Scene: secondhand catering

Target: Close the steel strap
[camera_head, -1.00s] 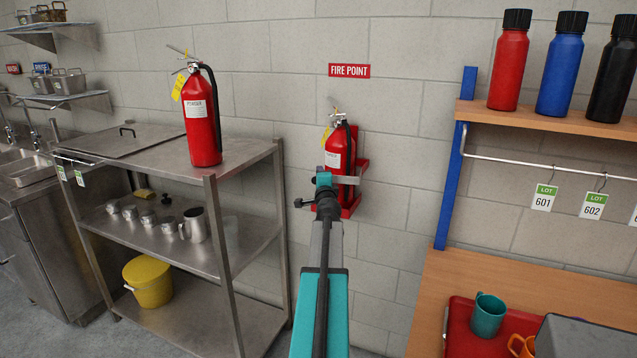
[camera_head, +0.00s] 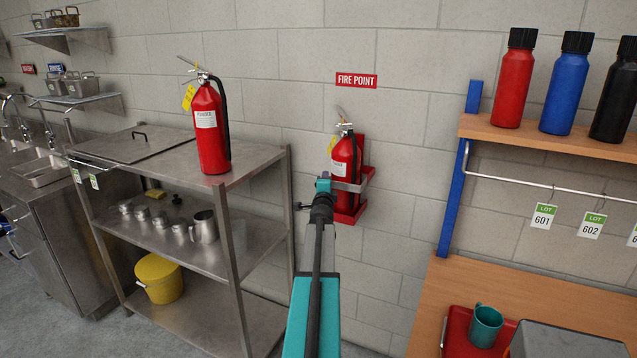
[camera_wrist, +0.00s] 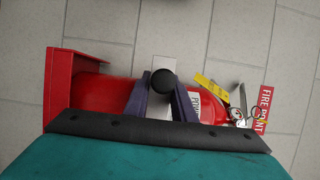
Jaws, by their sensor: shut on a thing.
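The steel strap (camera_head: 350,186) is a grey metal band across the front of the red fire extinguisher (camera_head: 345,158), which stands upright in a red wall bracket (camera_head: 350,217). My gripper (camera_head: 323,184) is at the left end of the strap. In the wrist view, my gripper (camera_wrist: 162,88) has its two dark fingers on either side of a black round knob (camera_wrist: 162,82), shut on the strap's end. Part of the strap (camera_wrist: 149,70) shows behind the knob, with the extinguisher (camera_wrist: 108,92) beyond. Whether the strap touches the extinguisher or its free end is fastened cannot be told.
A steel shelf unit (camera_head: 245,225) with a second extinguisher (camera_head: 211,130) on top stands left. A wooden bench (camera_head: 440,290) with a red tray (camera_head: 456,335) and teal mug (camera_head: 485,325) is right. A blue post (camera_head: 457,185) rises behind it.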

